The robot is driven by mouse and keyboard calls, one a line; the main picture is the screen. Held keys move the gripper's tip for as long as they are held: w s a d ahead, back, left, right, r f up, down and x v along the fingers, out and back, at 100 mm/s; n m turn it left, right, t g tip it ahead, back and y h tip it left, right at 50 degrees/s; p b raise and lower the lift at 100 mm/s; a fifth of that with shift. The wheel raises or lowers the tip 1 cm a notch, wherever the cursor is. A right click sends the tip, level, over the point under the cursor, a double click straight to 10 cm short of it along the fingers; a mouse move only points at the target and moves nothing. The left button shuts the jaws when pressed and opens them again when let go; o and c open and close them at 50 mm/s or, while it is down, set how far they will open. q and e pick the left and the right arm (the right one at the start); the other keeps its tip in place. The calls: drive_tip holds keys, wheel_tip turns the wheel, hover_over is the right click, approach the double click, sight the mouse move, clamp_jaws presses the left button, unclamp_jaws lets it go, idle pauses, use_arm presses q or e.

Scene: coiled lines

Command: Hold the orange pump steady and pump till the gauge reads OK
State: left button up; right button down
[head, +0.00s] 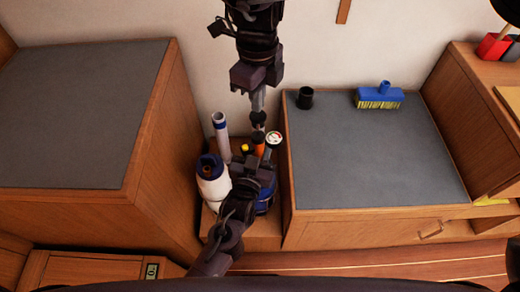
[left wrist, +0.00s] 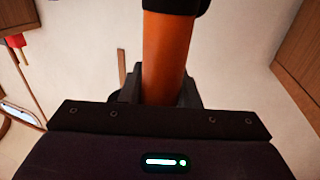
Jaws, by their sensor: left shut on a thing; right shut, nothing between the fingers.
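The orange pump (head: 259,150) stands upright in the gap between two grey-topped cabinets. In the left wrist view its orange barrel (left wrist: 166,55) runs up between my left fingers, with a black part at its top. My left gripper (head: 259,172) is shut on the barrel, its arm coming from the lower left. My right gripper (head: 257,108) points down from above, shut and empty, over the pump's top. Whether it touches a black handle there cannot be told. A round white gauge (head: 273,138) stands just right of the pump; its reading is too small to tell.
A white bottle (head: 211,182), a pale tube (head: 221,135) and a blue item (head: 266,203) crowd the pump. Cabinet tops lie left (head: 80,110) and right (head: 370,155). A black cup (head: 305,97) and a blue brush (head: 379,96) sit on the right one.

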drive_tip(key=shift+r, duration=2.5)
use_arm(q)
drive_tip(key=o, duration=1.2)
drive_tip(key=shift+c, duration=0.2)
drive_tip(key=shift+s, duration=0.1)
